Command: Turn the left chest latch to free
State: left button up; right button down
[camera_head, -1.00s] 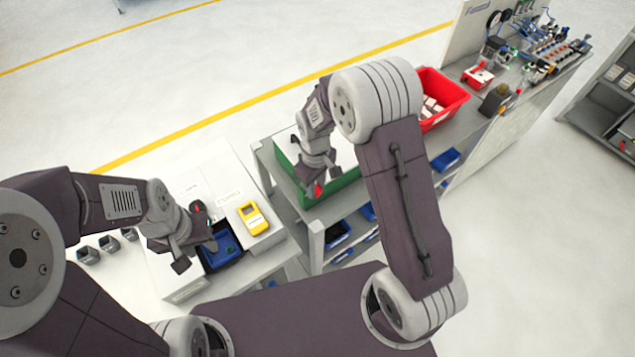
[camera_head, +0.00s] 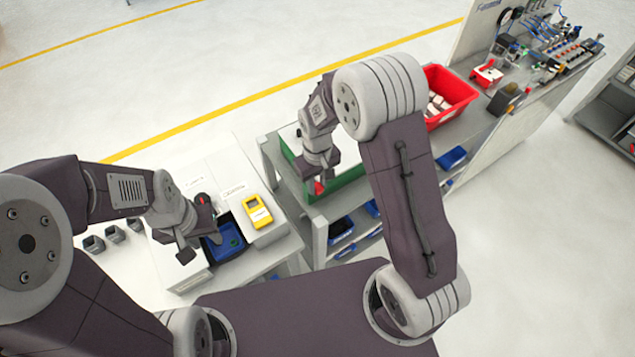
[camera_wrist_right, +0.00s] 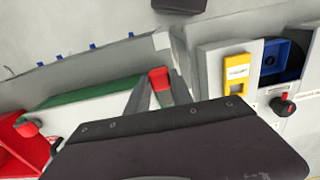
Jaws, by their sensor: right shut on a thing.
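The chest is a green box (camera_head: 341,190) with a pale top, on the grey bench. Its left latch (camera_head: 319,187) is red and sits at the near left end. My right gripper (camera_head: 320,174) reaches down from above and is shut on this latch. In the right wrist view the red left latch (camera_wrist_right: 160,80) shows just past my dark wrist body, which hides much of the grip. The other red latch (camera_wrist_right: 27,130) shows at the chest's far end there. My left gripper (camera_head: 202,240) is open and empty, its fingers apart over the left table beside a blue tray (camera_head: 222,258).
A yellow device (camera_head: 257,212) lies on the left table, near a black knob with a red mark (camera_wrist_right: 283,103). Small grey cups (camera_head: 114,233) stand further left. A red bin (camera_head: 450,98) with pale blocks stands right of the chest. Blue bins (camera_head: 341,230) sit on the shelf below.

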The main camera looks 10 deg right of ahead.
aim_at(317, 186)
jog(key=c, duration=1.1)
grip_release()
jog(key=shift+w+r, duration=0.1)
notch_tip(317, 186, up, 9)
jog(key=shift+b, duration=0.95)
